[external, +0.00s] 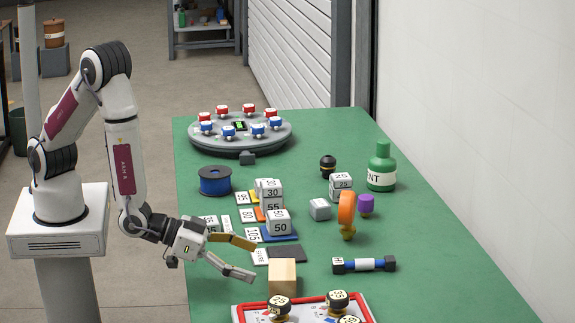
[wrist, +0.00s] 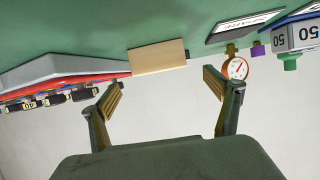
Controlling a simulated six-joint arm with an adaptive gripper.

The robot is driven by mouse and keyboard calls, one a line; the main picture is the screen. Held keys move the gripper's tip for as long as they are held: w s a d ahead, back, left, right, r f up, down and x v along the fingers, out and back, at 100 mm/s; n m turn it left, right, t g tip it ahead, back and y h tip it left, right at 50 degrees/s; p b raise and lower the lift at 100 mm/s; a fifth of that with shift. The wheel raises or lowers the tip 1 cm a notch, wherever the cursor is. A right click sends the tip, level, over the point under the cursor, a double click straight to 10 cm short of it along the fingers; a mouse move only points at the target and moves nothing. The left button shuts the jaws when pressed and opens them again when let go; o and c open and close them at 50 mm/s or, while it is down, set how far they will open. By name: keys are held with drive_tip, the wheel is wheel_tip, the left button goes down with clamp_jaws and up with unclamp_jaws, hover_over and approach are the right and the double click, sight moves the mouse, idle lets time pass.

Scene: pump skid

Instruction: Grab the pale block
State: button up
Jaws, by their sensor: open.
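The pale wooden block (external: 282,277) stands upright on the green table, just behind the red-rimmed tray. In the wrist view the pale block (wrist: 158,57) lies ahead of the fingertips, roughly between them sideways. My gripper (external: 253,259) is open and empty, low over the table to the left of the block, its fingers pointing toward it. In the wrist view both fingers of my gripper (wrist: 164,82) are spread wide, with a gap between them and the block.
The red-rimmed tray (external: 239,313) with black-and-gold knobs is close in front. A dark plate (external: 288,252) lies behind the block. Numbered grey blocks (external: 279,222) stand farther back. A blue-black dumbbell (external: 364,265) and an orange-rimmed gauge (external: 346,210) are to the right.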

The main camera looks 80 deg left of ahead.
sight(280, 273)
drive_tip(key=shift+x, duration=1.15)
drive_tip(key=shift+w+f, duration=0.1)
drive_tip(key=shift+x, duration=2.5)
drive_tip(key=shift+f, duration=0.15)
drive_tip(key=c, duration=1.3)
